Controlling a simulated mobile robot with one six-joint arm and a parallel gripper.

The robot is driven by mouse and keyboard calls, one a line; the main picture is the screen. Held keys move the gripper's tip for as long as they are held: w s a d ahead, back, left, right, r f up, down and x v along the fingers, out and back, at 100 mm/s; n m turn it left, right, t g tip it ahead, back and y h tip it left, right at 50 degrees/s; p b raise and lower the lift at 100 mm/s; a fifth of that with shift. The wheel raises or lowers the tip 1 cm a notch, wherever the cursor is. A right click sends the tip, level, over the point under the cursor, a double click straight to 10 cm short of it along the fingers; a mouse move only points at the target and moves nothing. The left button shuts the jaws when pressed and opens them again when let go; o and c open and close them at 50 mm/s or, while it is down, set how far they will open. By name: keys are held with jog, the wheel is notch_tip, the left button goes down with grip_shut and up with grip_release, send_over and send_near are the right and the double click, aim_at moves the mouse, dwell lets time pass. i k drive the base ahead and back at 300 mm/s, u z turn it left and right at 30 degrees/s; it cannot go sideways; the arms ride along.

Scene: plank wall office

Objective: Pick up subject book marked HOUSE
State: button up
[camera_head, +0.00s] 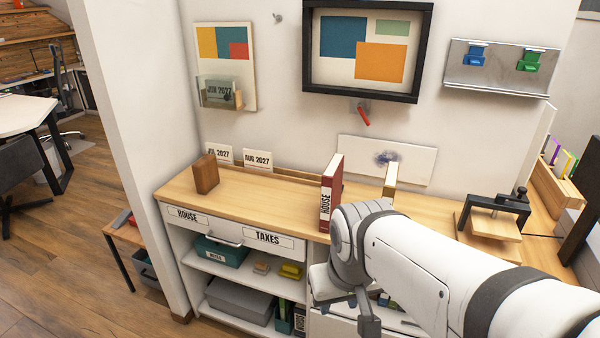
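The red book marked HOUSE (327,196) stands upright on the wooden counter (280,194), with its labelled spine facing the front edge. My arm comes in from the lower right, and its wrist is in front of the counter, close to the book's lower right in the picture. My gripper (350,307) points down below the counter's edge, in front of the cabinet. It appears apart from the book. Its fingertips are partly hidden by the wrist, so its opening is unclear. The book's lower right side is close to the wrist's outline.
A brown wooden block (205,174) stands at the counter's left, before the month cards (257,159). A pale upright piece (391,177) stands right of the book. A black-framed press (493,213) sits farther right. The counter between block and book is clear.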

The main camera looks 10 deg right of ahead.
aim_at(332, 178)
jog(key=i, duration=0.85)
jog(key=u, duration=0.05)
